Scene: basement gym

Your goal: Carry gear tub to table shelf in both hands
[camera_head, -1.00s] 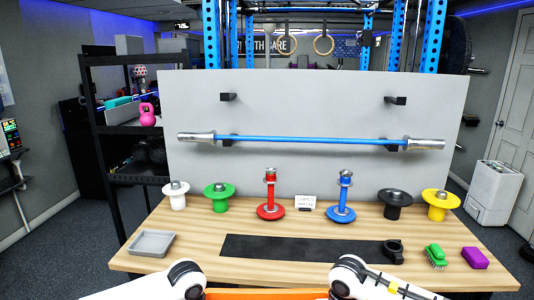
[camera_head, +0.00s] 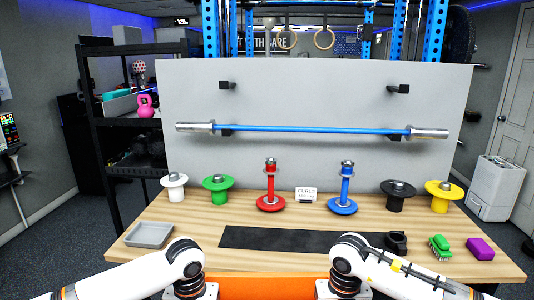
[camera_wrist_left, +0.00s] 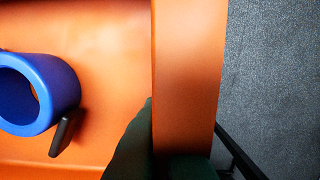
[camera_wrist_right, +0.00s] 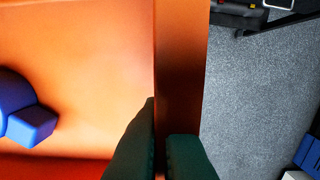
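The orange gear tub (camera_head: 267,287) shows at the bottom middle of the head view, with only part of its rim in sight. Its left wall (camera_wrist_left: 187,60) fills the middle of the left wrist view, and a blue ring-shaped item (camera_wrist_left: 62,88) lies inside. My left gripper (camera_wrist_left: 156,150) is shut on that wall, one dark finger inside the tub. My right gripper (camera_wrist_right: 158,152) is shut on the opposite wall (camera_wrist_right: 180,60), and a blue item (camera_wrist_right: 28,115) lies inside there. The wooden table (camera_head: 175,220) is ahead; no shelf beneath its top is visible.
A black rack (camera_head: 95,130) stands at left, a white bin (camera_head: 494,190) at right.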

